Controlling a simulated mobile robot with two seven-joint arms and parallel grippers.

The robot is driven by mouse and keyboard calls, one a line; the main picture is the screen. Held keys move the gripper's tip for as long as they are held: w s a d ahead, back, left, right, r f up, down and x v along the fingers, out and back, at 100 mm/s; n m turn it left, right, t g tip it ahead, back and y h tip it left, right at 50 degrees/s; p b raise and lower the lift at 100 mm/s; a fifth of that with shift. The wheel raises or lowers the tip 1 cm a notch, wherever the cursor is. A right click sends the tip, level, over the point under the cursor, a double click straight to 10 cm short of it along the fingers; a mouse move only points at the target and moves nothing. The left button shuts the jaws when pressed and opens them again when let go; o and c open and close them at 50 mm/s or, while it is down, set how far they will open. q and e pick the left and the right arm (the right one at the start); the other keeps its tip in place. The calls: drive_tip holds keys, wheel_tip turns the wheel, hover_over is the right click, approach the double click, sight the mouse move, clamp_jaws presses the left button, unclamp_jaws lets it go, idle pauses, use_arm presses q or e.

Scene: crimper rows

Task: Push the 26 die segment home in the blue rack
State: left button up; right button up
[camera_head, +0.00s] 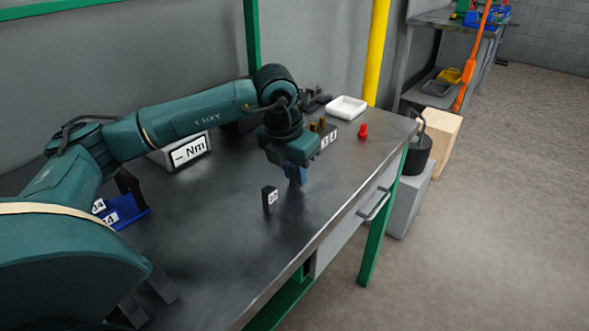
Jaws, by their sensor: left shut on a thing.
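My left gripper (296,167) points down over the middle of the table and is shut on a small dark blue piece (297,175), mostly hidden by the gripper. A dark upright block with a white label (270,199) stands on the table just left of and nearer than the gripper, apart from it. Its number is too small to read surely, so I cannot tell whether it is the 26 die segment. The blue rack (128,219) lies at the left, partly hidden by my left arm, with white number labels and a dark upright part.
A "Nm" display box (188,152) stands behind my left forearm. A white tray (346,108), a red piece (363,131) and a labelled dark block with brass-coloured tops (324,136) are at the far end. The metal tabletop (220,230) is clear around its middle.

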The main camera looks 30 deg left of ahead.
use_arm(q)
clamp_jaws()
drive_tip(key=shift+w+p+v, duration=0.25)
drive_tip(key=shift+p+v, duration=0.45)
drive_tip(key=shift+v, duration=0.3)
drive_tip(key=shift+w+p+v, duration=0.25)
drive_tip(key=shift+p+v, duration=0.4)
drive_tip(key=shift+v, duration=0.35)
drive_tip(key=shift+d, duration=0.1)
